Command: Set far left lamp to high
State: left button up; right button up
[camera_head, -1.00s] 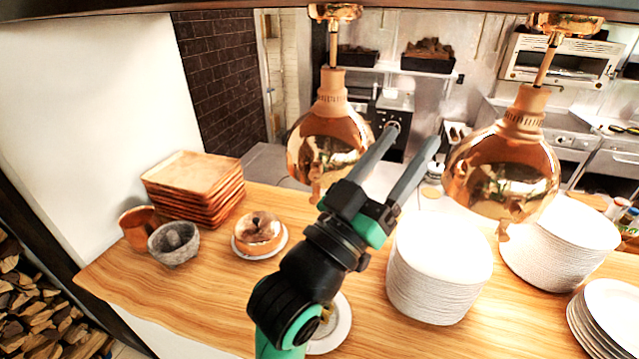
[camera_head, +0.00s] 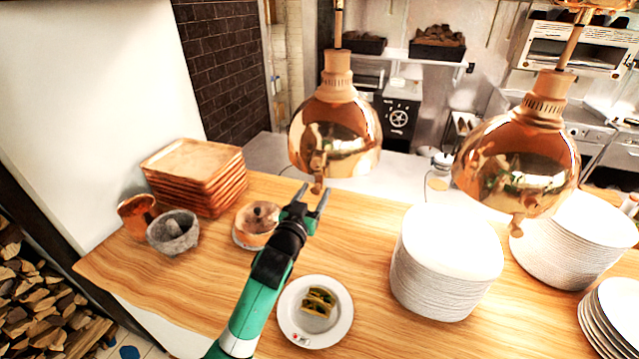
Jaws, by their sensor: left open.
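Two copper lamps hang over the wooden counter. The far left lamp (camera_head: 335,128) hangs left of centre, with a small copper knob (camera_head: 318,172) below its lower rim. The other copper lamp (camera_head: 517,158) hangs to the right, also with a knob at its bottom. My left gripper (camera_head: 314,190) is open, its two fingers pointing up just below the left lamp, with the knob's lower end near or between the fingertips. I cannot tell whether they touch. No right gripper shows.
The wooden counter (camera_head: 225,295) holds stacked wooden trays (camera_head: 195,175), a stone mortar (camera_head: 173,232), a lidded pot (camera_head: 257,222), a plate with food (camera_head: 316,312) and white plate stacks (camera_head: 445,262). A metal work surface lies behind.

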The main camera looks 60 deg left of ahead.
pick_arm(q)
jog(key=x, duration=0.4)
jog(key=shift+w, duration=0.1)
grip_shut()
dwell(1.3)
